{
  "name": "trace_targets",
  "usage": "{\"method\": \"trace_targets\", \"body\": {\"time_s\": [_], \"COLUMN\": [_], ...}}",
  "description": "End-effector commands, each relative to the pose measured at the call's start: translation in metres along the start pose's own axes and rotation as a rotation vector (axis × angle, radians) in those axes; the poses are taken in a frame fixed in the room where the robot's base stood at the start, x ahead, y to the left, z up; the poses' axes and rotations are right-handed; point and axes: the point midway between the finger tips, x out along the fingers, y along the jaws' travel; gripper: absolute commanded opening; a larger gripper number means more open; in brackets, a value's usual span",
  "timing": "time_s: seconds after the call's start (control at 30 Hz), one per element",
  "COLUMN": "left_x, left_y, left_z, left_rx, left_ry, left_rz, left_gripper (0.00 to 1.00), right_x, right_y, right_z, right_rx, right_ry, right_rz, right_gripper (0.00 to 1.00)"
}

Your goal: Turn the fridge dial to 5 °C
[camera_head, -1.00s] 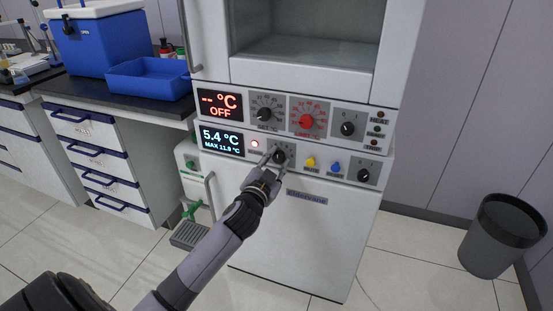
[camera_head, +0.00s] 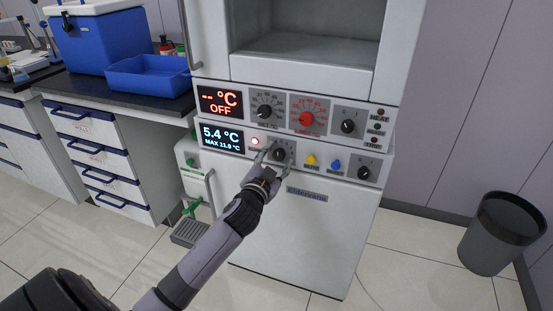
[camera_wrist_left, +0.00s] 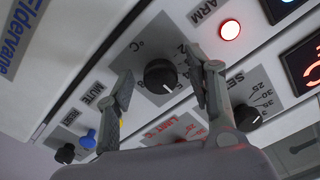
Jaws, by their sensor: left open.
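The fridge dial (camera_head: 279,154) is a black knob on a grey scale plate in the lower control row of the white unit. It also shows in the left wrist view (camera_wrist_left: 160,76), with a white pointer mark and scale figures beside it. My left gripper (camera_head: 274,158) is open, its fingers on either side of the dial. In the left wrist view my left gripper (camera_wrist_left: 162,82) has visible gaps between both fingers and the knob. The fridge display (camera_head: 222,138) reads 5.4 °C, MAX 11.9 °C. My right gripper is out of view.
A lit red alarm lamp (camera_head: 255,141), a yellow button (camera_head: 311,160) and a blue button (camera_head: 336,165) flank the dial. Another black knob (camera_head: 364,173) is at the right. Above sit the upper row's black knob (camera_head: 264,111) and red knob (camera_head: 306,119).

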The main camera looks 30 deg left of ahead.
Motion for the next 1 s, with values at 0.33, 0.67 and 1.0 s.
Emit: {"method": "trace_targets", "body": {"time_s": [0.33,0.67,1.0], "left_x": [-0.029,-0.094,-0.120], "left_y": [0.001,0.000,0.000], "left_z": [0.001,0.001,0.000], "left_rx": [0.000,0.000,0.000], "left_ry": [-0.002,-0.003,0.000], "left_rz": [0.002,0.000,0.000], "left_gripper": [0.49,0.49,0.49], "right_x": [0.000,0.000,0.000], "right_y": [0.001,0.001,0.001], "right_z": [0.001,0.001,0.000], "right_rx": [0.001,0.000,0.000], "right_ry": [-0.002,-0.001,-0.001], "right_rz": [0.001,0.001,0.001], "right_gripper": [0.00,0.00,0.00]}}
